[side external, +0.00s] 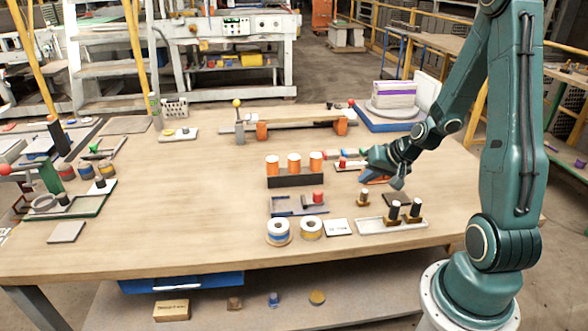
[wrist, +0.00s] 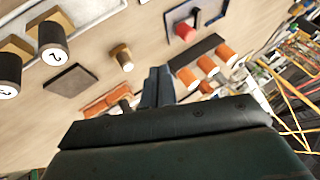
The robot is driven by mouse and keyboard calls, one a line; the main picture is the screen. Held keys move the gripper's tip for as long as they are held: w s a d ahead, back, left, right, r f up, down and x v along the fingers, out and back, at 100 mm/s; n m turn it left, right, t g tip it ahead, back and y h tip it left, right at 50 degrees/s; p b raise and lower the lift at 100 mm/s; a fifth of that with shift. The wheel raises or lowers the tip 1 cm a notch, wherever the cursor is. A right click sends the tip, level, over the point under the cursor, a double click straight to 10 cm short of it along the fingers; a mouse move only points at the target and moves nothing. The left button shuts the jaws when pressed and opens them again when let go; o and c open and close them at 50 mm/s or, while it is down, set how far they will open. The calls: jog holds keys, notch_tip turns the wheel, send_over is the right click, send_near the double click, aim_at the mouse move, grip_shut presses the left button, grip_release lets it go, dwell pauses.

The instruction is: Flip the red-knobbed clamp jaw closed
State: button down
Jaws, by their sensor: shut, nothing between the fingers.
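A long bar fixture (side external: 290,126) with orange blocks lies at the back of the table. A red knob (side external: 351,103) stands at its right end and a yellow knob (side external: 237,103) at its left end. The red knob appears to be on a raised lever, but its jaw is too small to read clearly. My gripper (side external: 367,176) is over the right-middle of the table, in front of the fixture and apart from it. In the wrist view its fingers (wrist: 157,86) are together and empty. I cannot make out the red-knobbed jaw in the wrist view.
Orange cylinders (side external: 294,164) stand in a dark rack left of my gripper. A grey-blue tray (side external: 285,206) with a red piece, tape rolls (side external: 279,231) and black-topped pegs (side external: 415,208) are in front. A blue-based stack (side external: 390,122) stands at back right.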

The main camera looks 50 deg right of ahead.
aim_at(317, 194)
jog(key=shift+x, duration=4.7)
jog(key=shift+w+a+f, duration=0.15)
jog(key=shift+w+f, duration=0.05)
jog(key=shift+w, duration=0.1)
jog(key=shift+w+a, duration=0.5)
jog(key=shift+w, duration=0.25)
jog(key=shift+w+a, duration=0.5)
jog(key=shift+w, duration=0.2)
jog(key=shift+r, duration=0.1)
jog(key=shift+w+a, duration=1.25)
jog(key=shift+w, duration=0.05)
